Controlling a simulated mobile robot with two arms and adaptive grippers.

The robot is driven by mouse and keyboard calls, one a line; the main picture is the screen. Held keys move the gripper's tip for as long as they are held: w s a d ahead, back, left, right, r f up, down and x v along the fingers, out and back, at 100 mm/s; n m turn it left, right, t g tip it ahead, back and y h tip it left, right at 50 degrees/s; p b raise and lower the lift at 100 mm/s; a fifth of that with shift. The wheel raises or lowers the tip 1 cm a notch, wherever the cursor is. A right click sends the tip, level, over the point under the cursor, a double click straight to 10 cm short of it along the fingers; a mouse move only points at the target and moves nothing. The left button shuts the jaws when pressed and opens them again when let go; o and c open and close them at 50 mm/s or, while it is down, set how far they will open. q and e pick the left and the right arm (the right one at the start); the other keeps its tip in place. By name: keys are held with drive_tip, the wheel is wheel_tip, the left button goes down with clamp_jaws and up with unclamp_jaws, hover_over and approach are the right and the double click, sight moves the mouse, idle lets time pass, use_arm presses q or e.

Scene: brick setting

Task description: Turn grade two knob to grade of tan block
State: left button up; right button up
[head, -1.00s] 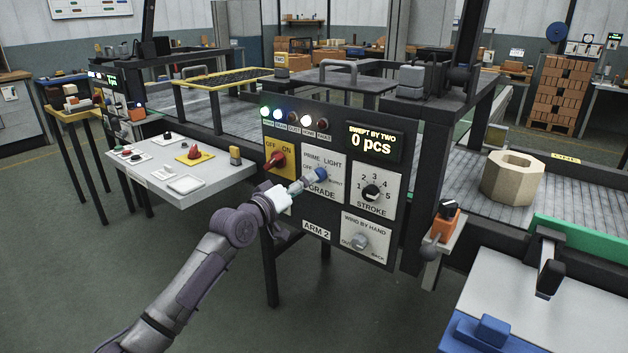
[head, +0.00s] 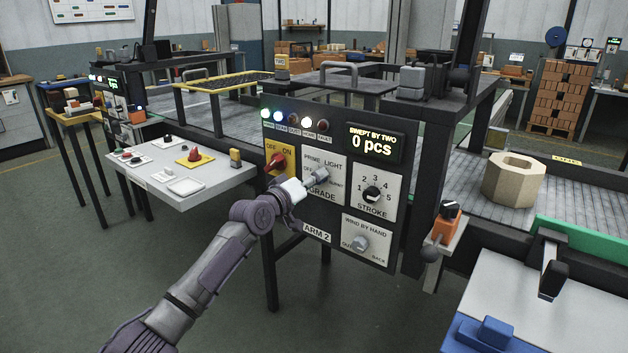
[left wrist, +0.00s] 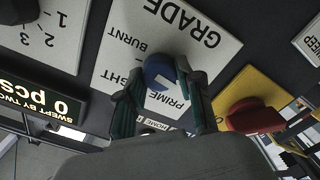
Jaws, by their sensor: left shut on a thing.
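The grade knob is a round blue knob (left wrist: 157,70) on the white GRADE plate (head: 318,162), which carries the words PRIME, LIGHT and BURNT. My left gripper (head: 318,178) is at this plate and hides most of the knob in the head view. In the left wrist view its two fingers (left wrist: 160,82) are closed on the knob's sides. I cannot tell which word the knob points to. The tan block (head: 513,180), eight-sided with a hole through its middle, sits on the conveyor at the right. My right gripper is not in view.
A red switch (head: 277,162) on a yellow OFF/ON plate is close left of the grade plate. The STROKE knob (head: 372,194) is to its right, the WIND BY HAND knob (head: 359,243) below. The display (head: 374,143) reads 0 pcs. A white side table (head: 205,190) stands left.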

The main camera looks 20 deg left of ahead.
use_arm(q)
drive_tip(key=shift+c, duration=0.5)
drive_tip(key=shift+m+b, duration=0.7)
drive_tip(key=shift+m, duration=4.8)
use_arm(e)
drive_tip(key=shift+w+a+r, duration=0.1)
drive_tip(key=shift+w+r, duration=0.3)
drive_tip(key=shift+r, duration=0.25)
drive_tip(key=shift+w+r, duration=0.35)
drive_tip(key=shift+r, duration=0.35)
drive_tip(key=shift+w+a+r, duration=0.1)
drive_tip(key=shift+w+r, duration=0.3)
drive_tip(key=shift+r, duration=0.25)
